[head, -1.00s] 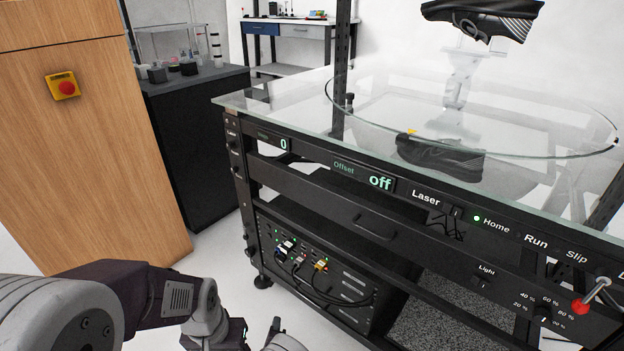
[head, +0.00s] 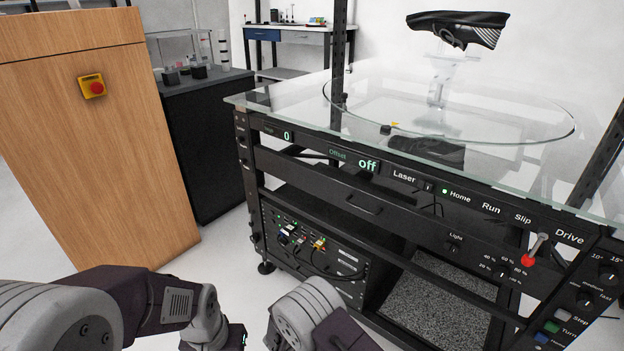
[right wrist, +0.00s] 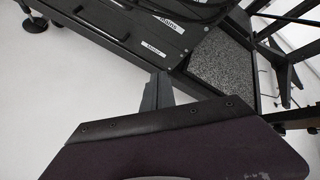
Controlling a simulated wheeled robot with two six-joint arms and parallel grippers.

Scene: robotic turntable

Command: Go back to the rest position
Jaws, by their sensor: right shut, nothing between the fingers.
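My right gripper (right wrist: 157,92) shows in the right wrist view as dark fingers closed together with nothing between them. They hang over the floor in front of the turntable bench (head: 345,160). In the head view my right arm is folded at the bottom middle, with its fingers out of sight. My left arm comes in from the lower left and bends down at the bottom edge. Its fingers are below the picture. Both arms are low and apart from the bench front.
A black shoe (head: 460,27) stands on a support above the glass turntable (head: 500,115). A wooden cabinet (head: 95,160) with a red stop button (head: 97,88) stands at left. The bench front has switches and a red-tipped Drive lever (head: 535,250). Pale floor (head: 215,255) is clear between.

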